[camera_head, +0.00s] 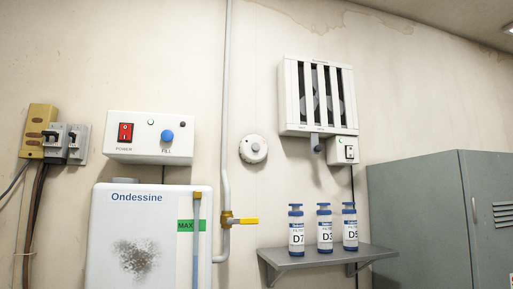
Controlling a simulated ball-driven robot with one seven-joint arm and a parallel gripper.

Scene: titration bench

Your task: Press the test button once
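No button labelled "test" can be read from here. A round white wall device (244,156) is mounted on the wall near the middle, with a small grey round centre (256,147) that looks like a button. A white control box (110,150) at the left carries a red POWER rocker switch (125,132), a blue FILL knob (167,136), a small green-ringed light (151,122) and a small dark round piece (183,124). My gripper is not in view, so its state and distance from these do not show.
A white Ondessine tank (105,225) stands below the box. A vertical pipe (226,100) with a yellow valve handle (245,221) runs left of the round device. Several things sit at right: a vent fan (288,95), a switch box (338,145), labelled bottles (325,234) on a shelf (300,262), a grey cabinet (420,220).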

